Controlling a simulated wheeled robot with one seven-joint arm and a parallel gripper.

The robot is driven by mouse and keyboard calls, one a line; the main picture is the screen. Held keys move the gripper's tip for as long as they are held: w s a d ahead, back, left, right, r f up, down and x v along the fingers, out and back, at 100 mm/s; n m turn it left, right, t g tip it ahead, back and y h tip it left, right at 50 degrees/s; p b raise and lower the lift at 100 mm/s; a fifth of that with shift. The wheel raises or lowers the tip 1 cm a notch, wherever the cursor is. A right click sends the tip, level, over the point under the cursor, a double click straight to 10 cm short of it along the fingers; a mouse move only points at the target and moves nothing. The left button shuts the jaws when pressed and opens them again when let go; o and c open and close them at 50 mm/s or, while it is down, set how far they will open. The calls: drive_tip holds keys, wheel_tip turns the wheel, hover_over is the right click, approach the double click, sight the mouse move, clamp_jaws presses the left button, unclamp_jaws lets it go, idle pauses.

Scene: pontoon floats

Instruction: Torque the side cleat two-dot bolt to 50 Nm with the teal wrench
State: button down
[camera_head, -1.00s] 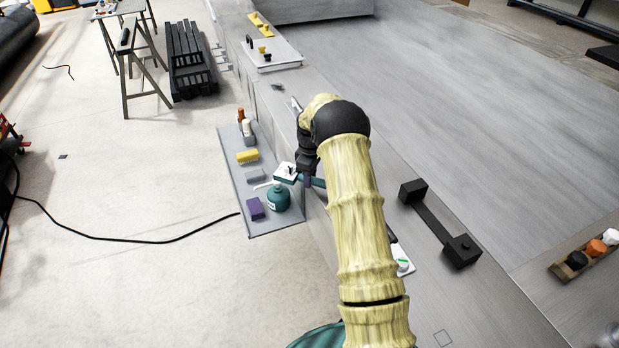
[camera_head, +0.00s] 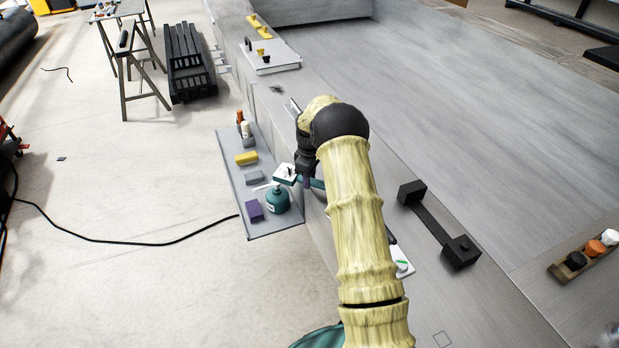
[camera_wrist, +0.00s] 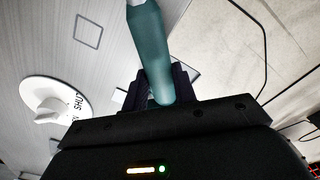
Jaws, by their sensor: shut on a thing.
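My gripper (camera_head: 306,174) is shut on the teal wrench (camera_wrist: 152,55). In the wrist view its teal handle stands between the dark jaws and runs up out of the frame. In the head view a short teal length of the wrench (camera_head: 318,184) shows beside the gripper at the pontoon's edge. A small white-topped plate (camera_head: 284,172) with a dark upright part sits just left of the gripper. I cannot make out the side cleat, a two-dot bolt or the wrench's head for certain, and my arm covers part of the deck edge.
A grey side shelf (camera_head: 234,190) holds a teal canister (camera_head: 277,200), a purple block (camera_head: 254,211), a yellow block (camera_head: 246,158) and bottles. A black bar with end blocks (camera_head: 432,218) lies right of my arm. A white knob marked SHUT (camera_wrist: 52,100) shows in the wrist view.

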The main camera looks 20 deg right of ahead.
drive_tip(key=shift+a, duration=0.1)
drive_tip(key=shift+s+a+n, duration=0.35)
drive_tip(key=shift+s+n, duration=0.15)
drive_tip(key=shift+r, duration=0.15)
drive_tip(key=shift+r+p, duration=1.3)
drive_tip(key=shift+r, duration=1.05)
